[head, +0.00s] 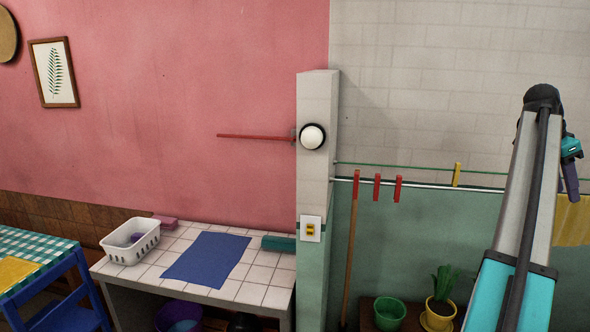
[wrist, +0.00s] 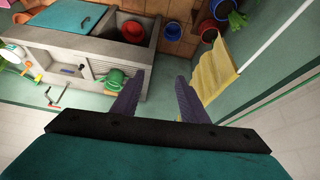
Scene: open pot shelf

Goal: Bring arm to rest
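My gripper (wrist: 158,100) shows in the wrist view with its two dark purple fingers apart and nothing between them. In the head view my arm rises at the right, and my gripper (head: 569,180) is at the right edge, partly hidden behind the arm. It hangs in front of the line with the yellow cloth (head: 574,222). In the wrist view the yellow cloth (wrist: 214,72) is to the right of the fingers, and I cannot tell if they touch it.
A tiled table (head: 255,293) holds a white basket (head: 130,243) and a blue mat (head: 207,258). A pillar (head: 313,170) stands mid-view. Potted plants (head: 440,310) are low, near my arm.

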